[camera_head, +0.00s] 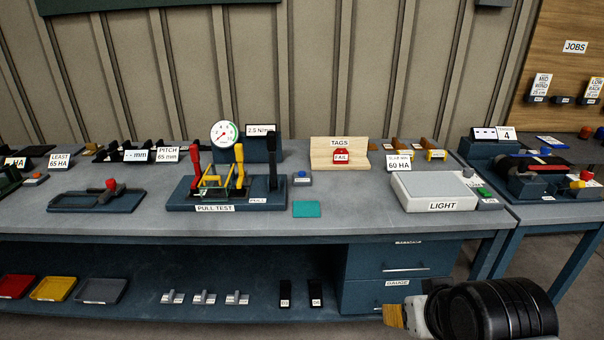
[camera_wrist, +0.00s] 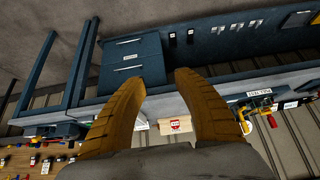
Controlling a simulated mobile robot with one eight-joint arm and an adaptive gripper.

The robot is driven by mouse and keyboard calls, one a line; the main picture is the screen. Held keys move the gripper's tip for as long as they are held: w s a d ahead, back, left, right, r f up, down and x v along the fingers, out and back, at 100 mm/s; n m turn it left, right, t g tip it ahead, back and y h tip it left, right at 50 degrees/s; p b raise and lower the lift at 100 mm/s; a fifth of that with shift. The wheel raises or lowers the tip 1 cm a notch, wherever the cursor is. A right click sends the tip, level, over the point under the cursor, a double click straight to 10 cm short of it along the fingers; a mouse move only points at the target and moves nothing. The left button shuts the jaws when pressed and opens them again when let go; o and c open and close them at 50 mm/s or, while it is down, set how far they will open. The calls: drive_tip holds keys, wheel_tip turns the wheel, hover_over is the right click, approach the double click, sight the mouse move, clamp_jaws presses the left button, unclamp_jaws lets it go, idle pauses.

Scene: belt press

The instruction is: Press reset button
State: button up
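No label that I can read says reset. A small box with a blue button (camera_head: 302,175) stands on the bench just right of the pull test rig (camera_head: 215,207). A green button (camera_head: 486,192) sits at the right end of the light box (camera_head: 435,192). A small orange button (camera_head: 36,175) is at the far left. I cannot tell which is the reset button. My gripper (camera_head: 394,317) is low in front of the bench, at the lower right, away from all the buttons. In the wrist view its two yellow fingers (camera_wrist: 160,78) are apart with nothing between them.
The long grey bench (camera_head: 355,215) has drawers (camera_head: 400,262) below it. A teal pad (camera_head: 306,209) and a wooden tags stand (camera_head: 325,160) are near the blue button. Tall red and black levers rise from the pull test rig. A second bench (camera_head: 545,212) stands at right.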

clamp_jaws()
idle(1.0)
